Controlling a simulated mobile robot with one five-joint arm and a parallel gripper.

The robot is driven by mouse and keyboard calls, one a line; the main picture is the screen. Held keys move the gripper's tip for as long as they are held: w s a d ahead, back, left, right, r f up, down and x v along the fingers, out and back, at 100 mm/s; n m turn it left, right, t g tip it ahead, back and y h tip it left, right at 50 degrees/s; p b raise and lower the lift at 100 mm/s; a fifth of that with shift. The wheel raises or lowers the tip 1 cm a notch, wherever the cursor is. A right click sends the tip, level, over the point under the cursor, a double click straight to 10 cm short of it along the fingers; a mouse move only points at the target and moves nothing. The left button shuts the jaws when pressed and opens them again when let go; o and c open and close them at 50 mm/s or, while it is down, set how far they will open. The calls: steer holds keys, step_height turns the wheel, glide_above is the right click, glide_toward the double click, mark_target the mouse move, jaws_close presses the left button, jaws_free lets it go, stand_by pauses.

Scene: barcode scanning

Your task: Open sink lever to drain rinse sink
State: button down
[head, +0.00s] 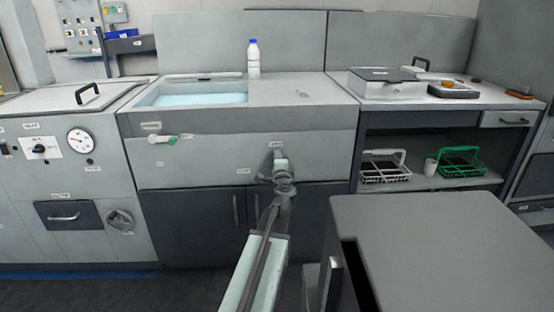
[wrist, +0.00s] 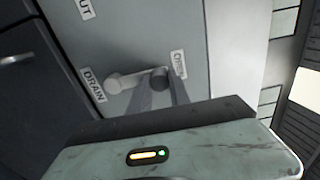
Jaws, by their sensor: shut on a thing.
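The rinse sink (head: 142,99) holds pale blue water in the head view. The grey drain lever (wrist: 120,82) sits on the sink's front panel in the wrist view, beside a "DRAIN" label (wrist: 93,84). Its end lies between the two fingers of my gripper (wrist: 160,85), near a small label (wrist: 179,64) that looks like "OPEN". My gripper is shut on the lever's end. In the head view my gripper (head: 279,157) is at the sink's front panel and hides the lever.
A green-handled lever (head: 170,140) is on the panel's left. A white bottle with a blue cap (head: 253,60) stands behind the basin. A grey surface (head: 450,245) fills the lower right. Wire racks, one green (head: 460,162), sit on the right-hand shelf. Dark cupboard doors (head: 213,220) are below the sink.

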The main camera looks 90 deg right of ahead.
steer(key=c, duration=1.2)
jaws_free()
steer(key=a, duration=0.7)
steer(key=shift+s+a, duration=0.35)
steer(key=shift+a, duration=0.05)
